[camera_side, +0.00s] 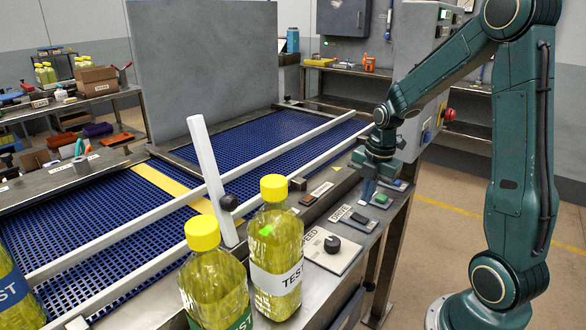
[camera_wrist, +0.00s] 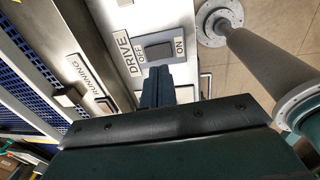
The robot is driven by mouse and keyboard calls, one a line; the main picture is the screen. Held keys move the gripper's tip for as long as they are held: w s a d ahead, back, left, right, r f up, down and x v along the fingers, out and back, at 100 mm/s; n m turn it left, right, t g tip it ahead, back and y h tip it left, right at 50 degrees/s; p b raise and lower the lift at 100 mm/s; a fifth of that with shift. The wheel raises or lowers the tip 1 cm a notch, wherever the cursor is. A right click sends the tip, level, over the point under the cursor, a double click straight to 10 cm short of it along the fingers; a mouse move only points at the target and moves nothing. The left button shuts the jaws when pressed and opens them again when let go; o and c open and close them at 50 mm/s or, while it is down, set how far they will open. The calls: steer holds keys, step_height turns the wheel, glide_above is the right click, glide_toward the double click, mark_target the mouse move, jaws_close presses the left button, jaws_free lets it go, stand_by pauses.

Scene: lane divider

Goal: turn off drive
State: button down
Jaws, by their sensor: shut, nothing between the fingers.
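In the side view the dark drive switch (camera_side: 359,217) sits on the console edge. Which way its rocker leans I cannot tell. My gripper (camera_side: 368,196) points down over the console, just behind the switch. In the wrist view my gripper (camera_wrist: 155,70) is shut and empty, its fingertips close to the rocker's plate. Contact cannot be told.
A speed knob (camera_side: 332,244) and two yellow bottles (camera_side: 277,250) stand nearer the camera. Blue conveyor lanes (camera_side: 245,143) with rails run at left, with a tilted white bar (camera_side: 211,175). A RUNNING label (camera_wrist: 88,74) is beside the switch.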

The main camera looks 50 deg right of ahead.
mark_target(356, 215)
step_height(356, 215, up, 9)
steer(key=s, duration=0.1)
steer(key=shift+f, duration=0.2)
stand_by(0.4)
steer(key=shift+w, duration=0.65)
steer(key=f, duration=0.4)
steer(key=w+f, duration=0.1)
steer(key=f, duration=0.9)
steer(key=shift+w, duration=0.35)
